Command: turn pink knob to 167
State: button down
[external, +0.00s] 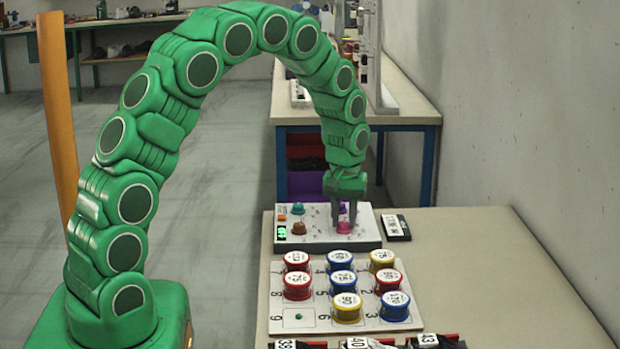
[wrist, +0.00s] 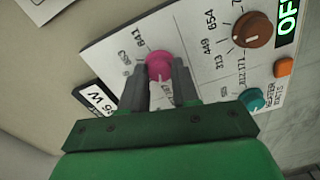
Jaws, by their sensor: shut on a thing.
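The pink knob (external: 344,228) is on the white control panel (external: 360,240) on the table. In the wrist view the pink knob (wrist: 159,66) sits between my two fingers. My gripper (external: 344,222) points down from above and is shut on the knob. It also shows in the wrist view (wrist: 160,80). A light pointer mark on the knob faces toward my gripper's palm; some printed numbers around it are hidden by the fingers, and the number under the pointer cannot be read.
A brown knob (wrist: 252,29), a teal knob (wrist: 252,98), an orange button (wrist: 284,67) and a green display (wrist: 287,20) share the panel. A purple knob shows behind my fingers. A small black-and-white label block (external: 396,228) lies right of it. Several numbered tins (external: 346,308) stand in front.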

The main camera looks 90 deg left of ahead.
aim_at(344, 223)
jog(key=shift+n, duration=0.7)
jog(key=c, duration=0.8)
grip_release()
jog(key=shift+r, duration=3.9)
